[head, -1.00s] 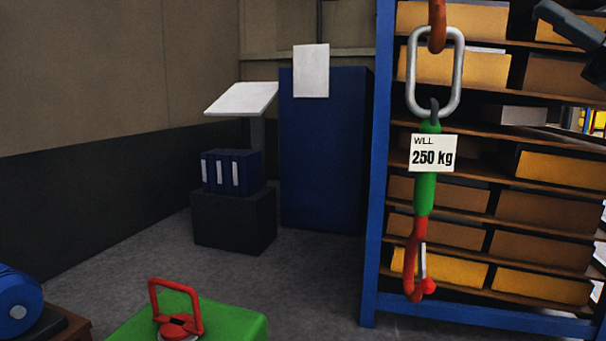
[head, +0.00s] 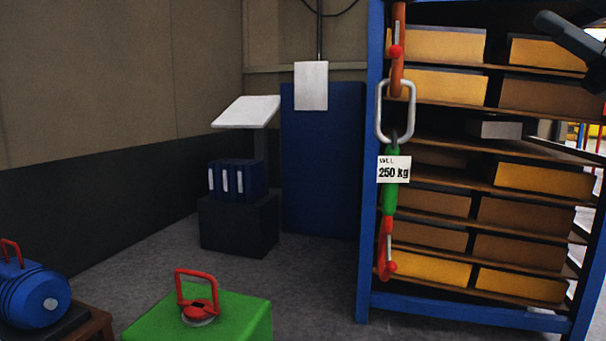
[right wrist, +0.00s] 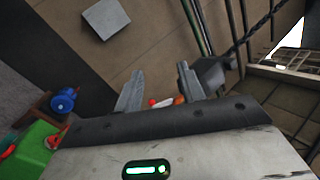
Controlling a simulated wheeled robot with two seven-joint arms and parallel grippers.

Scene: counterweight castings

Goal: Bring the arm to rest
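My right gripper (right wrist: 158,70) shows in the right wrist view with its two grey fingers apart. Nothing is held between them; small red and orange parts (right wrist: 163,102) show in the gap, seemingly beyond the fingers. A dark grey piece at the upper right of the head view, in front of the shelves, looks like part of my right arm or gripper. My left gripper is in neither view.
A green sling (head: 390,180) tagged "WLL 250 kg" hangs from a steel link (head: 411,112) before the blue-framed shelf rack (head: 366,255). A green block (head: 235,315) with a red-handled fitting (head: 196,300) and a blue motor-like unit (head: 30,296) stand lower left. Grey floor lies between.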

